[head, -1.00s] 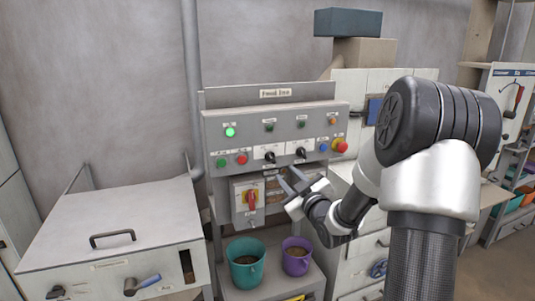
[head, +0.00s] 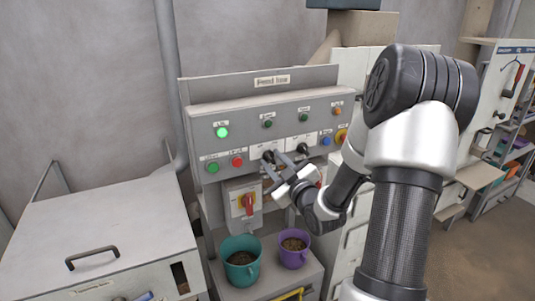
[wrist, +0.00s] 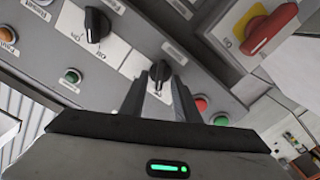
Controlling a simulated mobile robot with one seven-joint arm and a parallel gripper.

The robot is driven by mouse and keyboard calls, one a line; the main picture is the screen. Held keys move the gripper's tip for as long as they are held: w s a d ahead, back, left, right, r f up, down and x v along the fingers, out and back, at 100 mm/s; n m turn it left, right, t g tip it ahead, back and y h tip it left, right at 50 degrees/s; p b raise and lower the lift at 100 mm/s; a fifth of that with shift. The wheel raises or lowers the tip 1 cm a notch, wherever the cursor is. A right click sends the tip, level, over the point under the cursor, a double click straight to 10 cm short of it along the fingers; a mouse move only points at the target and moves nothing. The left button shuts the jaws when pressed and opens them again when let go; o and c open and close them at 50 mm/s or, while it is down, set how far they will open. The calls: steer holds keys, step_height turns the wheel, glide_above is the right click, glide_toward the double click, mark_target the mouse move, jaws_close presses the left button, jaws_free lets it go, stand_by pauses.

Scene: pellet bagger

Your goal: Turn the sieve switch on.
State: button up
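Two black rotary switches sit side by side on the grey control panel: a left one (head: 268,156) and a right one (head: 303,149). I cannot read for sure which label is the sieve's. My gripper (head: 271,167) is at the left switch, fingers pointing at the panel. In the wrist view, the open fingers (wrist: 160,88) reach toward the left switch (wrist: 158,72), which shows between their tips. Whether they touch it is unclear. The right switch (wrist: 97,25) stands apart at upper left there, near an "Off" label.
A green button (head: 213,168) and red button (head: 237,161) lie left of the switches. A red-handled isolator (head: 249,204) on yellow is below. Teal (head: 241,262) and purple (head: 293,249) buckets stand beneath.

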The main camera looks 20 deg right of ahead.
steer(key=shift+w, duration=0.15)
jaws_close()
stand_by(0.4)
steer(key=m+b, duration=0.2)
steer(key=m, duration=0.3)
steer(key=shift+d, duration=0.15)
steer(key=m, duration=0.6)
steer(key=shift+d+r+m, duration=0.1)
steer(key=shift+d+m, duration=0.05)
steer(key=shift+m, duration=0.25)
